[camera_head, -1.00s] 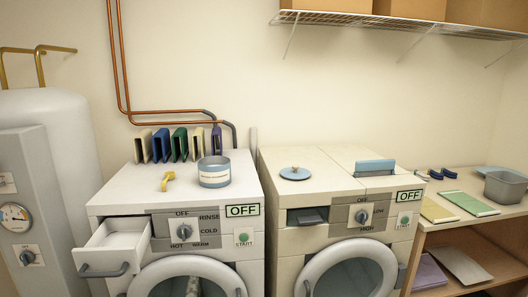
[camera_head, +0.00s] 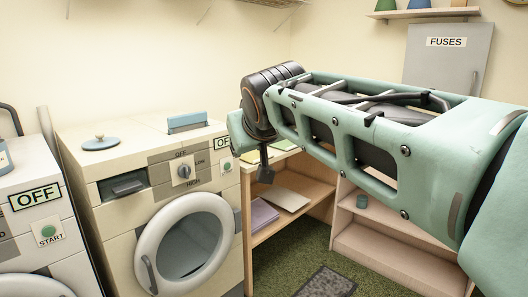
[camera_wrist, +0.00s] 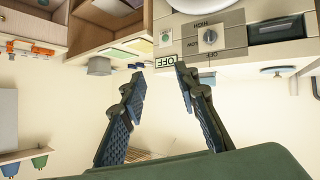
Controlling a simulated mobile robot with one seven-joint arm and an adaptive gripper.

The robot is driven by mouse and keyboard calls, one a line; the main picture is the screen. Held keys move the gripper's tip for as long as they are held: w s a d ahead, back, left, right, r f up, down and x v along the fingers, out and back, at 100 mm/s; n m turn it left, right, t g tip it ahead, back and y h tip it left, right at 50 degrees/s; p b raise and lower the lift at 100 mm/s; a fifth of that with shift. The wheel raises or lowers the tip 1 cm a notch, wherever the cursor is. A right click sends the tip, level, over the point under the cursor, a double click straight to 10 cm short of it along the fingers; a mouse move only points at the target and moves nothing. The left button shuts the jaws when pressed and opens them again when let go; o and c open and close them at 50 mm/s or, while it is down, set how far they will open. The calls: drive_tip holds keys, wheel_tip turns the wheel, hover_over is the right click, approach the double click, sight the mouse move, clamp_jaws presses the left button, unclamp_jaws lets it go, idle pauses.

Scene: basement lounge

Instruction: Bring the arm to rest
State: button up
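My arm, pale green and dark grey, reaches across the right half of the head view. My gripper shows open in the wrist view (camera_wrist: 160,78), with its two dark fingers apart and nothing between them. In the head view only a small dark part of it hangs below the wrist; the rest is hidden. The wrist picture is upside down, with the dryer (camera_wrist: 235,38) and its OFF sign beyond the fingers. The gripper appears apart from the surfaces around it.
The dryer (camera_head: 105,215) stands left of my arm, with the washer (camera_head: 25,215) further left. A wooden shelf unit (camera_head: 265,235) and a low bench (camera_head: 385,258) stand below the arm. A grey fuse cabinet (camera_head: 446,70) hangs behind.

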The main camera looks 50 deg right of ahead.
drive_tip(key=w+a+f+n+y+b, duration=0.2)
drive_tip(key=a+f+y+b, duration=0.15)
drive_tip(key=a+f, duration=1.15)
drive_tip(key=s+a+f+n+g+y+b, duration=0.2)
drive_tip(key=s+a+f, duration=0.2)
drive_tip(key=a+f, duration=0.4)
drive_tip(key=s+a+f+n+g+y+b, duration=0.15)
drive_tip(key=s+a+f, duration=0.35)
drive_tip(key=a, duration=0.5)
wheel_tip(320, 180, up, 30)
drive_tip(key=w+p, duration=0.2)
drive_tip(key=p, duration=2.7)
drive_tip(key=shift+d+f+m+y+p, duration=0.15)
drive_tip(key=shift+d+m+y+p, duration=0.15)
drive_tip(key=shift+d+m+p, duration=0.1)
